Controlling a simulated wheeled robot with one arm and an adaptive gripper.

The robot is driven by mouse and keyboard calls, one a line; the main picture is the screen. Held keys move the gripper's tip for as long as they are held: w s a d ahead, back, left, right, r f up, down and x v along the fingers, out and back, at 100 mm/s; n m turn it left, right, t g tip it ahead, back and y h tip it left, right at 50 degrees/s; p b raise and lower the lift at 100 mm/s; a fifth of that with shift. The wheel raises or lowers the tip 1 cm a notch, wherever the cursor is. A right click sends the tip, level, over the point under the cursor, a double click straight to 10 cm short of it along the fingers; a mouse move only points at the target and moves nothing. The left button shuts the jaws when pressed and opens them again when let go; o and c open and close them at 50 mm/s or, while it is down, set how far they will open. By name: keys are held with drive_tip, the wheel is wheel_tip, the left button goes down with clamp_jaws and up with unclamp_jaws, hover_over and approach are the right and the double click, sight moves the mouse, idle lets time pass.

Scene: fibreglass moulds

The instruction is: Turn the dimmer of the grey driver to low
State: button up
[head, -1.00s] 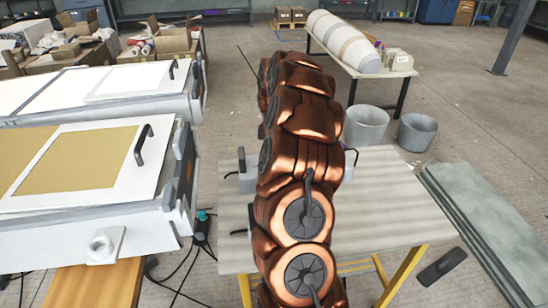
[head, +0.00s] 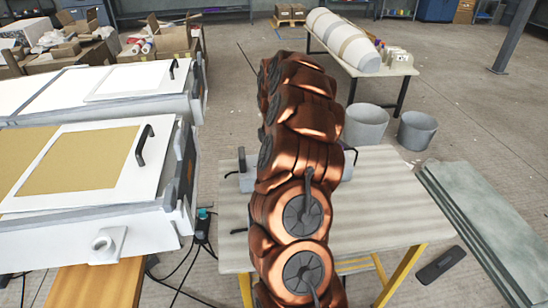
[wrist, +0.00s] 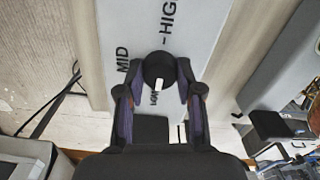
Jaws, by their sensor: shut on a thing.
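In the wrist view, the dimmer (wrist: 158,66) is a round black knob with a white pointer mark, on the light grey face of the grey driver (wrist: 140,22). Printed words MID and HIGH are beside the knob, and a partly covered LOW is just below it. The white mark points down in the picture, toward LOW. My gripper (wrist: 159,80) has its two fingers closed on the left and right sides of the knob. In the head view, my arm hides the gripper and the knob; parts of the driver (head: 248,181) show at the arm's left.
The driver is on a pale wooden table (head: 390,210) with yellow legs. White moulds (head: 150,195) stand at the left. Grey bins (head: 416,131) and a table with a large roll (head: 345,40) are behind. Grey boards (head: 480,225) lie at the right. Cables run on the floor.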

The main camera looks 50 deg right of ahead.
drive_tip(key=o, duration=1.2)
drive_tip(key=shift+c, duration=0.2)
drive_tip(key=shift+r, duration=0.1)
wheel_tip(320, 180, up, 12)
idle(0.3)
